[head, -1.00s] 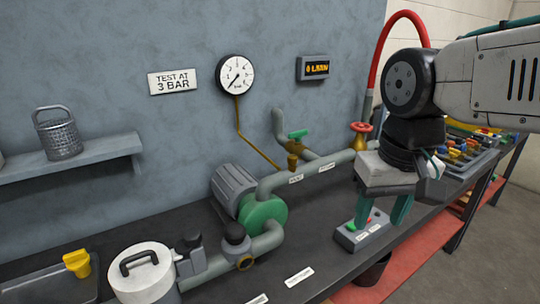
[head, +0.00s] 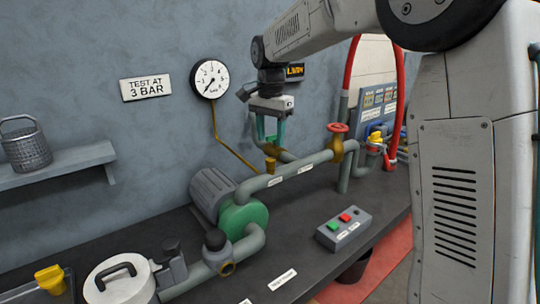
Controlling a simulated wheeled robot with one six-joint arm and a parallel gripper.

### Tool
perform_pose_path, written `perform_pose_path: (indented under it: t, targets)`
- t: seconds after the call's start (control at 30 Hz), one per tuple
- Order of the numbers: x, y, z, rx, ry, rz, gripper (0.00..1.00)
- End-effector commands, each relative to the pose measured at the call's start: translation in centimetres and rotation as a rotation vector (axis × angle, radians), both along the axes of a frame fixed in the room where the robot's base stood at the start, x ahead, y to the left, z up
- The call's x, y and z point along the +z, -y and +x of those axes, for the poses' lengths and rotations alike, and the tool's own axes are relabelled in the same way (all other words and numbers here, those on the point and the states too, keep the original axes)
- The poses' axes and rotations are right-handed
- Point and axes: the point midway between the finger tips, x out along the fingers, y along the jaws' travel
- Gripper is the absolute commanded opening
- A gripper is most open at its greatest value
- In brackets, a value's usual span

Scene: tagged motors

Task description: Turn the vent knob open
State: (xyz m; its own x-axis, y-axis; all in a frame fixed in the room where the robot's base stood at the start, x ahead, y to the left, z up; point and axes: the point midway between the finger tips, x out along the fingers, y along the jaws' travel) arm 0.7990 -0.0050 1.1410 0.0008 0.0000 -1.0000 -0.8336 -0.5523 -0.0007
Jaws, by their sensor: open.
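The green-handled valve on the branch pipe behind is hidden by my gripper now. A red handwheel (head: 337,127) sits on a brass valve to the right.
A green pump (head: 243,217) stands left of the pipe. A button box (head: 343,229) with green and red buttons lies in front on the dark bench (head: 300,263). A round gauge (head: 209,79) and a "TEST AT 3 BAR" sign (head: 147,85) hang on the wall.

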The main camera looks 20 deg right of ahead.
Motion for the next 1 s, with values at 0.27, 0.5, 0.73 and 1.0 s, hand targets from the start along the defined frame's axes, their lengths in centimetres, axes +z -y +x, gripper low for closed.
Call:
perform_pose_path:
  t: [0.27,0.5,0.73,1.0]
  targets:
    - [-4.6,0.0,-0.1,0.002,-0.004,0.0,0.49]
    - [-6.3,0.0,-0.1,0.002,-0.001,0.0,0.49]
    - [-6.4,0.0,-0.1,0.002,-0.001,-0.001,0.49]
    - [-6.3,-0.3,-0.1,0.003,-0.001,-0.001,0.04]
